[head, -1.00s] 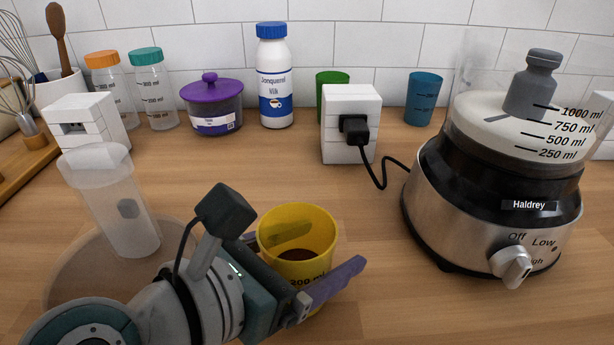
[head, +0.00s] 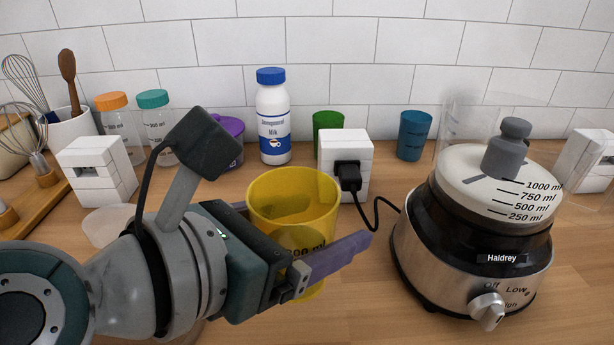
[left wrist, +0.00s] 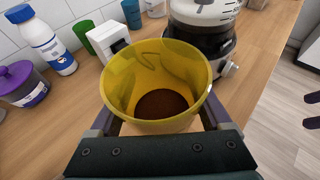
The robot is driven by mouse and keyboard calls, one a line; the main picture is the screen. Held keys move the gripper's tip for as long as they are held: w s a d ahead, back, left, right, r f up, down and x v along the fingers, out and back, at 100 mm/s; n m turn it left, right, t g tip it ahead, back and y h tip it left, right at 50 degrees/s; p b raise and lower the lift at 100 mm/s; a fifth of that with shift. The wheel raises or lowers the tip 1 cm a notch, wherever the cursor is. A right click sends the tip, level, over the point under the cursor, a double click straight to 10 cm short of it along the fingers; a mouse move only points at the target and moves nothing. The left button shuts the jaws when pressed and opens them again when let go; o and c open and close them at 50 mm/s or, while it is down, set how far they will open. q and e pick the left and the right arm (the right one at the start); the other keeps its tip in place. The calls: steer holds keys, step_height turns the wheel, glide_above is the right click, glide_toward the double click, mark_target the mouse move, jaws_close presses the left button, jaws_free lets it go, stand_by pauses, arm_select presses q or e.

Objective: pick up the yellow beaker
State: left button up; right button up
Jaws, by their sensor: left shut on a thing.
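The yellow beaker (head: 290,200) is see-through, with dark brown contents that show at its bottom in the left wrist view (left wrist: 157,84). My left gripper (head: 300,240) is shut on the beaker, with one purple finger along its near side and the other mostly hidden behind it. In the left wrist view the fingers (left wrist: 160,125) flank the beaker, which stays upright. The beaker looks raised above the counter. My right gripper is in neither view.
A food processor (head: 470,240) stands at right. A white socket block (head: 345,150) with a black plug and cable stands behind the beaker.

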mark_target(316, 177)
arm_select(q)
step_height(316, 177, up, 7)
steer(key=shift+p, duration=1)
steer(key=shift+r, duration=0.4)
steer(key=shift+a, duration=0.1)
